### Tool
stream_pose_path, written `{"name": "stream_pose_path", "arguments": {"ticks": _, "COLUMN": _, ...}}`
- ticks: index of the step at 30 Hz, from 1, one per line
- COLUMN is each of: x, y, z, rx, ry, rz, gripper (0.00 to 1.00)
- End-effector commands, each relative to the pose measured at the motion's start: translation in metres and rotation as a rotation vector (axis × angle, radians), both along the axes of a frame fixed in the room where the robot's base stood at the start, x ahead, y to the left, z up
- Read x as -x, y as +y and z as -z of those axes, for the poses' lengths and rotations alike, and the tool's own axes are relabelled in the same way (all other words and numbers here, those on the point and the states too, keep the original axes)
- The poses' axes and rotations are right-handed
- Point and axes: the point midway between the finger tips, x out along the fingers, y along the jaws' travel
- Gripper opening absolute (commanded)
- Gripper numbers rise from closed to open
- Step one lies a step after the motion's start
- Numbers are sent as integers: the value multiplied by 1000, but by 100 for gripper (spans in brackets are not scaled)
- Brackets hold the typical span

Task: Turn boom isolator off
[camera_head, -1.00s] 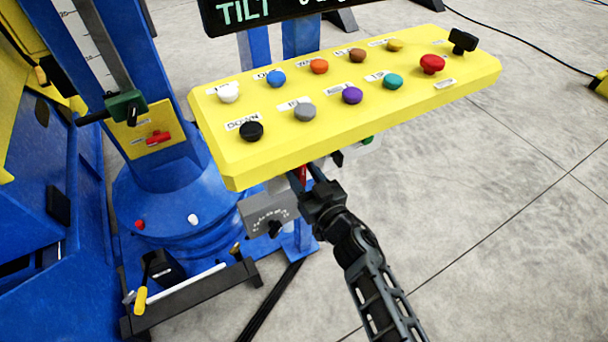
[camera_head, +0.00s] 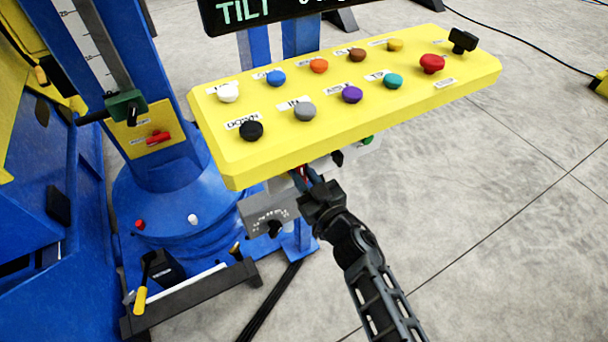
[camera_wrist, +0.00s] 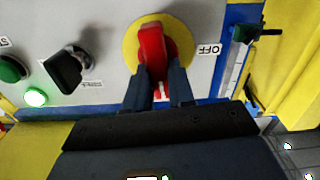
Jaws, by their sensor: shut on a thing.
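A red rotary handle (camera_wrist: 152,45) sits on a yellow disc (camera_wrist: 180,36) on a grey panel in the wrist view. It points roughly up and down in that picture. An "OFF" label (camera_wrist: 208,49) is to the right of the disc. Lettering below the handle is mostly hidden by my fingers. My gripper (camera_wrist: 160,80) is shut on the handle's lower part, one finger on each side. In the head view my gripper (camera_head: 308,180) reaches under the yellow button console, which hides most of the handle. Another red handle (camera_head: 158,137) is on a yellow plate on the blue column.
The yellow console (camera_head: 350,145) with several coloured buttons overhangs my gripper. On the grey panel, a black knob (camera_wrist: 70,68), a lit green lamp (camera_wrist: 36,97) and a green button (camera_wrist: 10,69) are left of the handle. Open concrete floor (camera_head: 480,220) lies to the right.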

Motion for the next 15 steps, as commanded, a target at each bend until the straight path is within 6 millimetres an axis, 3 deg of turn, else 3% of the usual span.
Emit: {"name": "stream_pose_path", "arguments": {"ticks": 15, "x": 1, "y": 5, "z": 0, "rx": 378, "ry": -261, "rz": 0, "gripper": 0}}
